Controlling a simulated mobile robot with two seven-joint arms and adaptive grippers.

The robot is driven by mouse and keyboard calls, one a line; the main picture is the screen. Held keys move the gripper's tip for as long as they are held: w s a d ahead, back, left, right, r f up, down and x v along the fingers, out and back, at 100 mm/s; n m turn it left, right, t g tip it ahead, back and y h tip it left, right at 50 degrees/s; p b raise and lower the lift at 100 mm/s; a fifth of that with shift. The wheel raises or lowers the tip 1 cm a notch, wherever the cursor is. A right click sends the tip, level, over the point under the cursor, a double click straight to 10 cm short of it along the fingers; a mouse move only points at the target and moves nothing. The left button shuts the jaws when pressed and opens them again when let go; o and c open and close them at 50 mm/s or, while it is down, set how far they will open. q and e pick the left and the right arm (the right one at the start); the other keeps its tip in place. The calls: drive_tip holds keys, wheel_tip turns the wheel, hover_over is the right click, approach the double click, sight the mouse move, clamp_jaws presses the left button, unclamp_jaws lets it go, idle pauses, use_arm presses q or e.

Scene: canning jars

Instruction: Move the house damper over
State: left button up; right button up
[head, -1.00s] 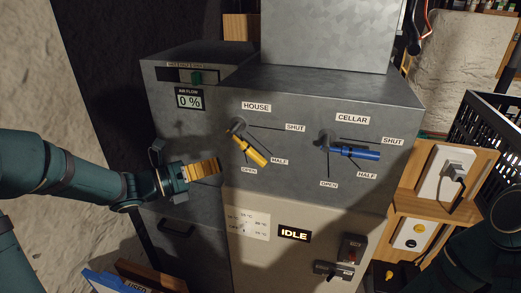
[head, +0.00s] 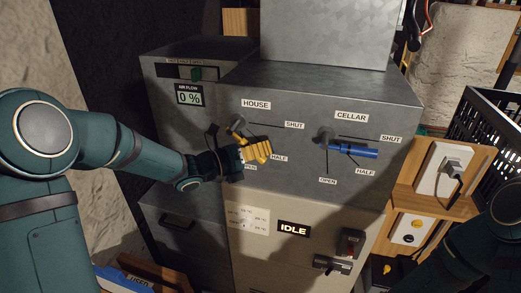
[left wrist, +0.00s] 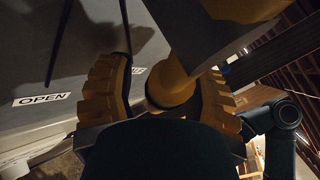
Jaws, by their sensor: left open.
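The house damper (head: 242,131) is a yellow-handled lever on the grey front panel, under the HOUSE label (head: 256,104). It points down and right, between the OPEN and HALF marks. My left gripper (head: 258,151) is at the handle, partly covering it and the OPEN label. In the left wrist view, the yellow handle (left wrist: 172,86) stands between my open left gripper's ridged yellow fingers (left wrist: 160,95). I cannot tell whether the fingers touch it. My right gripper is out of view.
The blue cellar damper (head: 352,151) is to the right, near HALF and SHUT. The AIR FLOW display (head: 189,96) reads 0 % and a sign (head: 294,229) reads IDLE. A wooden shelf with a socket (head: 443,170) and a black crate (head: 487,125) stand at right.

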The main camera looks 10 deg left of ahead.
use_arm(q)
clamp_jaws()
drive_tip(key=shift+w, duration=0.1)
drive_tip(key=shift+f, duration=0.2)
